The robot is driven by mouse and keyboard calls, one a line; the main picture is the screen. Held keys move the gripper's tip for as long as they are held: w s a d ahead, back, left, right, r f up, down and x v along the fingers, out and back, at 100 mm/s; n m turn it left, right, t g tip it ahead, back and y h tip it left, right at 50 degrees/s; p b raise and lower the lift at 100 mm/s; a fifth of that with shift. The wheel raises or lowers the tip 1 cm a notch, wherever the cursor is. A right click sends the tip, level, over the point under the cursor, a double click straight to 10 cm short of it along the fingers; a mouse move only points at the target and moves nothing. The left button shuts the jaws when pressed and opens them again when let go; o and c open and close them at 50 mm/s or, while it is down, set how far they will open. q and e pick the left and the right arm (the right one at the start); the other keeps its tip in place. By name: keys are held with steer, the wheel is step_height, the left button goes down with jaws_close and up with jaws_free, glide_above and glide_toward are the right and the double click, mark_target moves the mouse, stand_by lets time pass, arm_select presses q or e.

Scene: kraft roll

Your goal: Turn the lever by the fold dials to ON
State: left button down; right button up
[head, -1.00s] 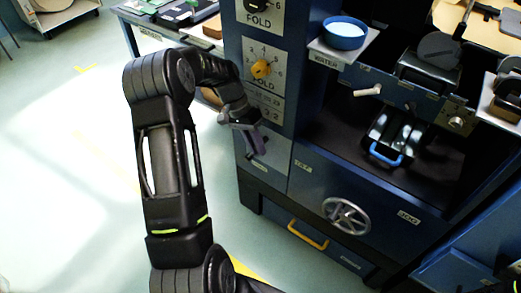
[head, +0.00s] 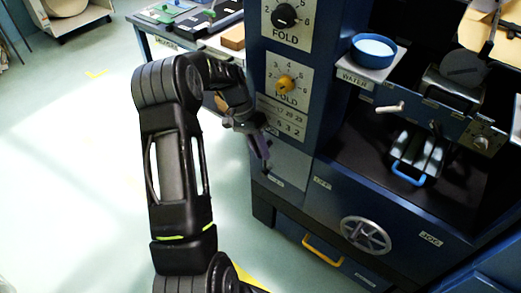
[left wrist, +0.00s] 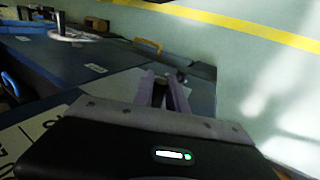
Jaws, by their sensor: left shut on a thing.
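The fold panel on the blue cabinet carries a black upper dial (head: 285,16) and a yellow lower dial (head: 285,85), with a number strip (head: 281,117) under them. My left gripper (head: 262,148) is below the dials, in front of the left part of the pale plate (head: 290,167). In the left wrist view my left gripper (left wrist: 165,92) is shut on a dark, narrow part between its fingers, which I take to be the lever. The fingers hide most of the lever, and its ON mark cannot be read. My right gripper is out of view.
To the right are a blue bowl (head: 373,49) on the water shelf, a blue-handled tray (head: 409,174) in the dark bay, and a grey handwheel (head: 366,235). A yellow handle (head: 323,250) is low on the cabinet. Open floor lies left.

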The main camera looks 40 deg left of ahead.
arm_select(q)
steer(key=shift+s+a+f, duration=0.2)
steer(key=shift+f, duration=0.05)
steer(key=c, duration=1.3)
jaws_free()
steer(key=shift+w, duration=0.1)
steer(key=shift+r, duration=0.1)
steer(key=shift+w+a+r, duration=0.1)
steer(key=shift+a+r, duration=0.1)
steer(key=shift+r, duration=0.3)
steer(key=v, duration=0.6)
steer(key=shift+a+r, duration=0.15)
steer(key=shift+r, duration=0.15)
